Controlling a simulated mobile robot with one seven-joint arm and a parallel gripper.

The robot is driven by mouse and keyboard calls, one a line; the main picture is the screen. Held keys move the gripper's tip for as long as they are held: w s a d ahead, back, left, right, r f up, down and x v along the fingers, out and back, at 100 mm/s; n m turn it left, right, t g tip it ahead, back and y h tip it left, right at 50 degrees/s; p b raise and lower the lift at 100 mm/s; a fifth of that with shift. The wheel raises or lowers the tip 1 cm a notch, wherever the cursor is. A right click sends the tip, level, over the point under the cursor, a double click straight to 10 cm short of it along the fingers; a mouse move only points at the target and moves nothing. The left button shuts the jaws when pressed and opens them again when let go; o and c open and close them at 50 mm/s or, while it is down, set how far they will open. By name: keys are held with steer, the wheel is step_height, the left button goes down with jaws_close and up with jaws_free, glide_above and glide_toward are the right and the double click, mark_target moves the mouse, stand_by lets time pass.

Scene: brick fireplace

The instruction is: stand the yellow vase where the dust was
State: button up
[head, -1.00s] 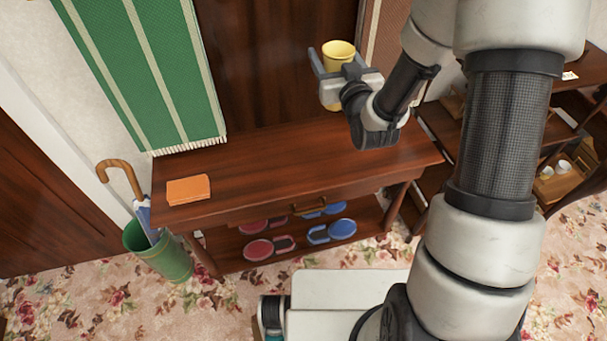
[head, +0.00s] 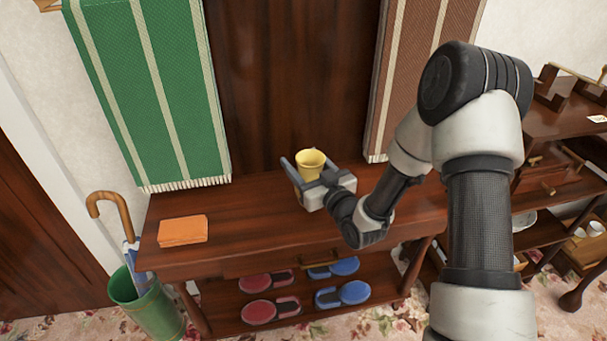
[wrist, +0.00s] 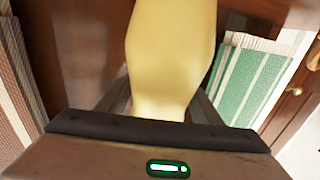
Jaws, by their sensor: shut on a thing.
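The yellow vase (head: 311,162) is held upright between the fingers of my gripper (head: 309,172), over the middle of the wooden console table (head: 255,222). The gripper is shut on it. In the wrist view the vase (wrist: 170,60) fills the middle, between the two fingers. The gripper hides the vase's lower part in the head view, so I cannot tell whether its base touches the tabletop. No dust shows on the visible tabletop.
A folded orange cloth (head: 183,230) lies at the table's left. Red and blue items (head: 258,312) sit on the lower shelf. A green umbrella stand (head: 145,305) is at the left. Green (head: 150,90) and brown (head: 412,70) striped textiles hang behind. The tabletop between cloth and gripper is clear.

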steer(key=shift+f, duration=1.45)
steer(key=shift+f+b, duration=0.25)
steer(key=shift+b, duration=0.25)
steer(key=o, duration=1.3)
steer(key=shift+r, duration=0.1)
steer(key=shift+r+p, duration=0.3)
steer(key=shift+p, duration=0.2)
steer(key=v, duration=1.2)
steer(key=shift+f, duration=0.2)
